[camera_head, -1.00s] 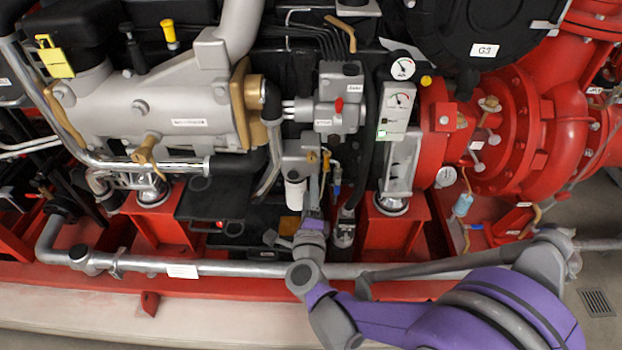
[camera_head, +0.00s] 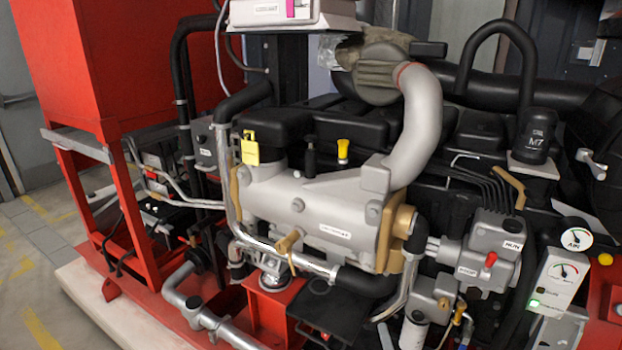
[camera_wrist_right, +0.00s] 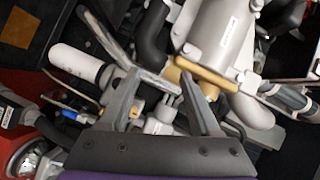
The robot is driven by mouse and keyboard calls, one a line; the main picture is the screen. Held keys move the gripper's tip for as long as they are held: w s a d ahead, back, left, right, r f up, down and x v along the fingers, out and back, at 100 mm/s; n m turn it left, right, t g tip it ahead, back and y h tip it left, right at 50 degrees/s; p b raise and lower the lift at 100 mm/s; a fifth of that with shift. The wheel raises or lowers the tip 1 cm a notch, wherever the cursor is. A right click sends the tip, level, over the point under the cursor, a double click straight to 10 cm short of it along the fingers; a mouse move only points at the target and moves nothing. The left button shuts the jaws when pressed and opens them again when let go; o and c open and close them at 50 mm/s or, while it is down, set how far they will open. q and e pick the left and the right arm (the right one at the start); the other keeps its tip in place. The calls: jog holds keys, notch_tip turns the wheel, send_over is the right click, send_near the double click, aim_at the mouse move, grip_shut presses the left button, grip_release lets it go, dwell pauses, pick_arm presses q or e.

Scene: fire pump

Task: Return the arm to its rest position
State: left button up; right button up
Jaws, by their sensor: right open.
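My right gripper (camera_wrist_right: 160,85) shows in the right wrist view with its two grey fingers spread apart and nothing held between them. Engine parts lie beyond the fingers, among them a white cylinder (camera_wrist_right: 78,62) and a silver housing (camera_wrist_right: 215,35). I cannot make out my right arm clearly in the head view. My left gripper is in neither view.
The fire pump engine has a silver manifold (camera_head: 320,215), a grey control block (camera_head: 490,250) with a red knob, and a gauge panel (camera_head: 560,280). A red frame (camera_head: 75,60) stands at the left. Open floor (camera_head: 30,250) shows at far left.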

jog(key=s+f+n+g, duration=0.6)
jog(key=s+n, duration=0.1)
jog(key=s, duration=0.3)
jog(key=s+f+n+g, duration=0.5)
jog(key=s+n, duration=0.2)
jog(key=s, duration=0.3)
pick_arm(q)
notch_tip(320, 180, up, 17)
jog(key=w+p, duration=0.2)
jog(key=p, duration=1.3)
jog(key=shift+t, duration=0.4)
pick_arm(e)
notch_tip(320, 180, up, 17)
jog(key=w+d, duration=0.1)
jog(key=shift+f, duration=0.15)
